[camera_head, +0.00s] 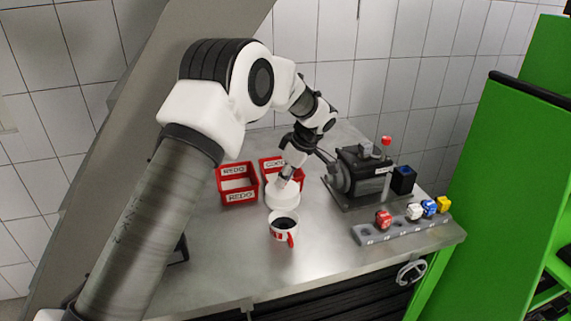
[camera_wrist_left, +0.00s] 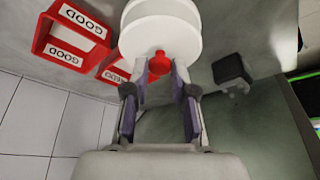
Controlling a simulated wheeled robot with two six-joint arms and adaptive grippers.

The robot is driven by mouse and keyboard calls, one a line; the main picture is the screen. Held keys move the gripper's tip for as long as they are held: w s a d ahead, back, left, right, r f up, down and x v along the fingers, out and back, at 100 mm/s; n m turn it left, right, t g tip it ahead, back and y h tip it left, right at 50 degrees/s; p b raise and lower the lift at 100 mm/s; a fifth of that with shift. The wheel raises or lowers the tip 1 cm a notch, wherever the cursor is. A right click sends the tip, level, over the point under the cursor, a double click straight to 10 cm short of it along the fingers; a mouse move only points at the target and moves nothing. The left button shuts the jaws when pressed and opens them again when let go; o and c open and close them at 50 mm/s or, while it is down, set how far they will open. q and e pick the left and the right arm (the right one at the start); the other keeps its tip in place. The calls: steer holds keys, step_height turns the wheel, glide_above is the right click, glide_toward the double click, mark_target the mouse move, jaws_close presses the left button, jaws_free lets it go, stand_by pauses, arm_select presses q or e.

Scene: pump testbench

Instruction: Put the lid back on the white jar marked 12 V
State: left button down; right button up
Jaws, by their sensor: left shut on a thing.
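My left gripper (camera_head: 285,181) reaches down over the white jar (camera_head: 282,201) in the middle of the bench. In the left wrist view, the left gripper (camera_wrist_left: 160,72) is shut on the red knob of the round white lid (camera_wrist_left: 160,38), with a finger on each side of the knob. White roundness shows beyond the lid, at the top of that view. I cannot tell whether the lid rests on the jar or hangs just above it. The 12 V mark cannot be read in either view. My right gripper is not in view.
Red bins (camera_head: 239,196) are behind left. The pump (camera_head: 357,172) and a grey rail (camera_head: 400,232) with coloured blocks are to the right.

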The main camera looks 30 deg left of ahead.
mark_target(290, 190)
arm_select(q)
steer(key=shift+w+d+f+b, duration=0.25)
steer(key=shift+w+f+b, duration=0.1)
steer(key=shift+f, duration=0.4)
steer(key=f+b, duration=0.2)
steer(key=f, duration=0.1)
steer(key=f+b, duration=0.1)
steer(key=shift+s+a+f, duration=0.15)
steer(key=shift+s+f, duration=0.1)
steer(key=shift+w+f, duration=0.15)
steer(key=shift+f, duration=0.35)
steer(key=shift+f+b, duration=0.1)
steer(key=shift+b, duration=0.45)
stand_by(0.5)
steer(key=shift+c, duration=1.9)
jaws_free()
